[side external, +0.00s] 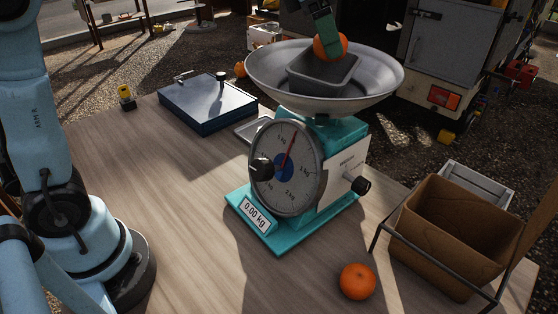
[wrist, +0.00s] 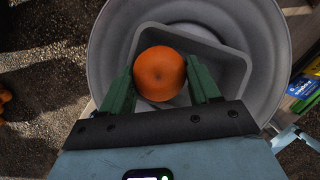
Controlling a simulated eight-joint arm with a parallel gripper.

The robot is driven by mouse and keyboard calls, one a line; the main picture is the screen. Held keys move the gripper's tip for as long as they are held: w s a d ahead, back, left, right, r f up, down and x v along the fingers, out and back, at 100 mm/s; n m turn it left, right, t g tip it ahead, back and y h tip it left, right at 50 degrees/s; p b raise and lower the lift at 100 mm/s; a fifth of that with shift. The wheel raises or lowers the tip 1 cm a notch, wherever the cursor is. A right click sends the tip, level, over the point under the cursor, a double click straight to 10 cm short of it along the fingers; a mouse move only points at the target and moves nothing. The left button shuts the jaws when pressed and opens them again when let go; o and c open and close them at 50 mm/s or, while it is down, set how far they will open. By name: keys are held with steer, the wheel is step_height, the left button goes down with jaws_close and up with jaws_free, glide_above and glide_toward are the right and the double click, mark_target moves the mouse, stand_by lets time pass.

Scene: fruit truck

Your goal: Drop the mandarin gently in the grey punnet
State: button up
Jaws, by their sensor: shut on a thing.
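An orange mandarin (side external: 331,46) is between the green fingers of my gripper (side external: 322,40), above the grey punnet. The wrist view shows the mandarin (wrist: 159,73) squeezed between the two fingertips of my gripper (wrist: 160,80). The grey punnet (side external: 322,84) sits in the round metal pan (side external: 265,75) of a teal scale (side external: 300,180). In the wrist view the punnet (wrist: 225,60) lies beneath the mandarin, partly hidden by it and the fingers. The scale's label reads 0.00 kg. A second mandarin (side external: 357,281) lies on the table in front of the scale.
A brown box (side external: 445,235) in a dark frame stands at the right of the table. A dark blue flat case (side external: 207,103) lies at the back left. The wooden table (side external: 180,200) left of the scale is clear. Another orange fruit (side external: 240,69) shows beyond the table.

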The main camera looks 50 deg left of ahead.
stand_by(0.3)
steer(key=o, duration=1.2)
steer(key=shift+o, duration=0.2)
steer(key=shift+r, duration=4.5)
steer(key=shift+f, duration=0.15)
steer(key=shift+f, duration=3.45)
